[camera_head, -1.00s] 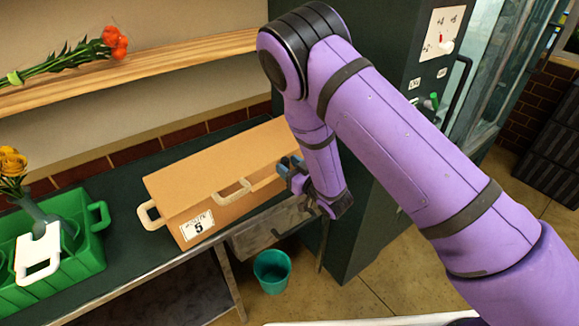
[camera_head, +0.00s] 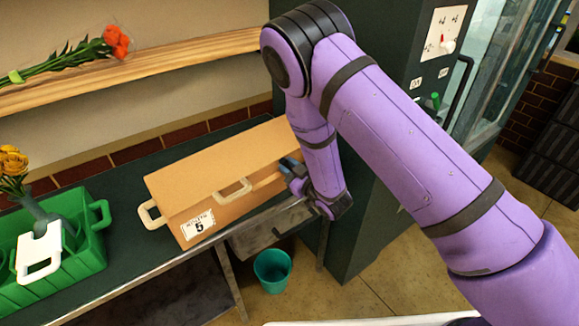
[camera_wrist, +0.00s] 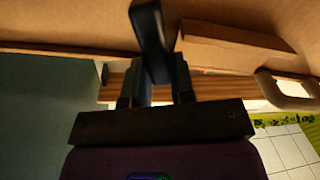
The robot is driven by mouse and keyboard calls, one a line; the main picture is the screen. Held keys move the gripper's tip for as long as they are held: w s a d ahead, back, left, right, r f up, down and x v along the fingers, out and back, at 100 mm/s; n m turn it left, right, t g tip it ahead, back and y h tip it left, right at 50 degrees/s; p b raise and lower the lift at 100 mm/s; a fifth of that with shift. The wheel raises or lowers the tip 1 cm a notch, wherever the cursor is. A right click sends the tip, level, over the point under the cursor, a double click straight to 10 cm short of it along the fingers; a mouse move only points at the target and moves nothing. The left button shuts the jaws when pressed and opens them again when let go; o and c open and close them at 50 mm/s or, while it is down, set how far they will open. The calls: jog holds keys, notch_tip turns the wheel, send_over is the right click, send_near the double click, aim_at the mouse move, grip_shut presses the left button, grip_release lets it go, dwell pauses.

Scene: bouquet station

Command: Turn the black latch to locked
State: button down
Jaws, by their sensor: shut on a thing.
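A tan case (camera_head: 205,180) labelled 5 with cream handles stands on the dark worktop in the head view. My gripper (camera_head: 292,176) is at the right part of its front face. In the wrist view, my gripper (camera_wrist: 158,82) is shut on the black latch (camera_wrist: 149,35), a dark bar that stands up between the fingers, slightly tilted, against the tan surface. The latch is hidden in the head view by my gripper and wrist. Its locked or unlocked mark cannot be seen.
A green crate (camera_head: 95,262) with yellow flowers (camera_head: 12,165) stands left of the case. Orange flowers (camera_head: 115,38) lie on the wooden shelf (camera_head: 190,54). A teal bucket (camera_head: 272,271) stands on the floor below. A dark cabinet (camera_head: 378,190) is close behind my arm.

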jog(key=shift+s+a+f+n, duration=0.1)
jog(key=shift+n, duration=1)
jog(key=c, duration=1)
grip_release()
jog(key=shift+o, duration=0.2)
